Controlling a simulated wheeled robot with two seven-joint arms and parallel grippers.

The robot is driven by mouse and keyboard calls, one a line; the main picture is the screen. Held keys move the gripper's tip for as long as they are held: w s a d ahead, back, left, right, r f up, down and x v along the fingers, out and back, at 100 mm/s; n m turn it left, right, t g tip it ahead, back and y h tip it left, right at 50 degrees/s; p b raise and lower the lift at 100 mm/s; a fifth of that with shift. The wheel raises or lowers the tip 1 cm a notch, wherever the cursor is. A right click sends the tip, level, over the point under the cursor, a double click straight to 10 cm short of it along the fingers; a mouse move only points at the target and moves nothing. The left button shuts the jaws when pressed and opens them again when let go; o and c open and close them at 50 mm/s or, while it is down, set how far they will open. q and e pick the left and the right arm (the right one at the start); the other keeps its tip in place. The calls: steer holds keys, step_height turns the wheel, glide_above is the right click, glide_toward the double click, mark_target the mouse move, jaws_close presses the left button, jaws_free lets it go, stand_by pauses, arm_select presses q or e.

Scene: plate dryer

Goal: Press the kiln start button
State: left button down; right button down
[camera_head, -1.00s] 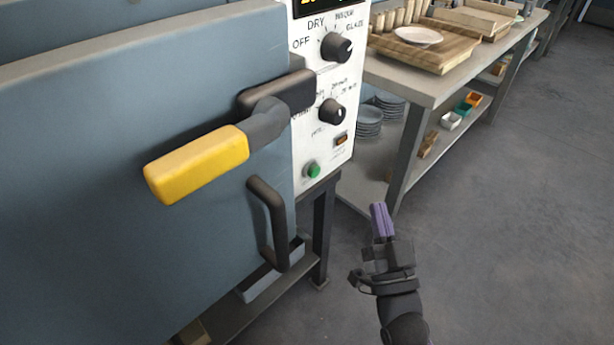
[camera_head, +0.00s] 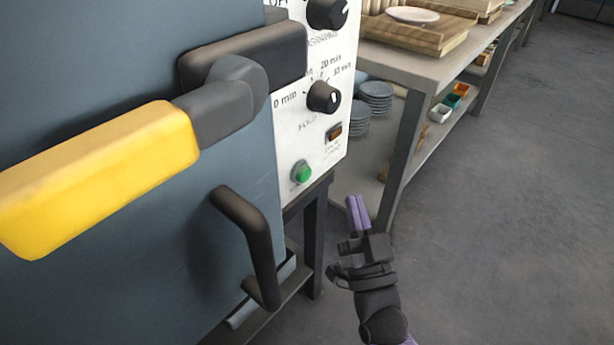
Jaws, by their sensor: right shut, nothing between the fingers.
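The kiln (camera_head: 110,75) fills the left side, with a blue-grey door and a white control panel (camera_head: 317,135) on its right edge. A round green button (camera_head: 302,172) sits low on the panel. Above it are an orange rocker switch (camera_head: 334,132) and two black knobs, the lower one (camera_head: 324,97) beside a minutes scale. My right gripper (camera_head: 356,213) is shut and empty, its purple fingers pointing up. In the picture it is below and right of the green button, apart from it. My left gripper is not in view.
A yellow-gripped lever (camera_head: 105,175) and a black door handle (camera_head: 250,245) stick out from the kiln door, left of the panel. A workbench (camera_head: 405,70) with a wooden tray (camera_head: 405,33) and plates stands behind right. Open floor (camera_head: 510,200) lies to the right.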

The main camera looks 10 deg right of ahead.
mark_target(303, 174)
steer(key=w+a+b, duration=0.2)
steer(key=w+a, duration=0.1)
steer(key=w, duration=0.2)
steer(key=shift+a, duration=0.4)
stand_by(0.4)
stand_by(0.4)
stand_by(0.9)
steer(key=shift+w+a, duration=0.25)
steer(key=shift+w, duration=0.05)
